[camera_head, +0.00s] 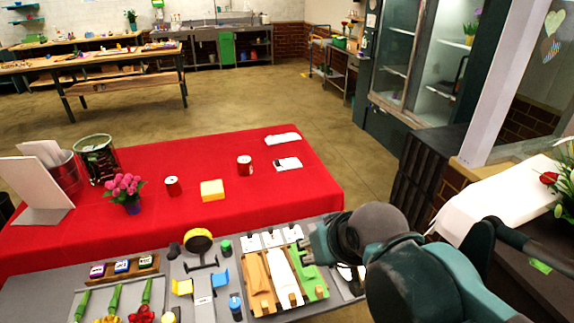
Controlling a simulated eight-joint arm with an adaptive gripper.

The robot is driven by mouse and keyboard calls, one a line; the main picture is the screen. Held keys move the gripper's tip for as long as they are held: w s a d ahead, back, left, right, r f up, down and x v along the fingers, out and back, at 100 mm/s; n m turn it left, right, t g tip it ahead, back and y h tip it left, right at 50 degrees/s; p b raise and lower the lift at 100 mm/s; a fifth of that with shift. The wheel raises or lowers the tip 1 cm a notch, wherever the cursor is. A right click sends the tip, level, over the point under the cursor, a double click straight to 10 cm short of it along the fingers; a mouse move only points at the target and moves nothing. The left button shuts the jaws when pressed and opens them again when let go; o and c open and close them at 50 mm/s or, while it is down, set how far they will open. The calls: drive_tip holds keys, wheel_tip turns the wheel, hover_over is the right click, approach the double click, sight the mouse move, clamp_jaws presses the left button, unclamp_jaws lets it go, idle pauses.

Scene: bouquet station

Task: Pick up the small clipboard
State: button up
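A small white flat piece with a dark mark at its left end (291,163) lies on the right part of the red-covered table (225,205). It looks like the small clipboard, but it is too small to be sure. A second flat white item (283,138) lies behind it, near the far edge. My gripper (308,246) is above the right end of the grey workbench, beside the upright white cards. It is well nearer than the clipboard-like piece and apart from it. My arm partly covers the gripper, and its finger opening is unclear.
The grey bench (215,265) holds wrapping rolls, spools and flowers. The cloth around the clipboard-like piece is mostly clear.

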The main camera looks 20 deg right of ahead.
drive_tip(key=o, duration=0.7)
drive_tip(key=shift+o, duration=0.2)
drive_tip(key=shift+w+r, duration=0.1)
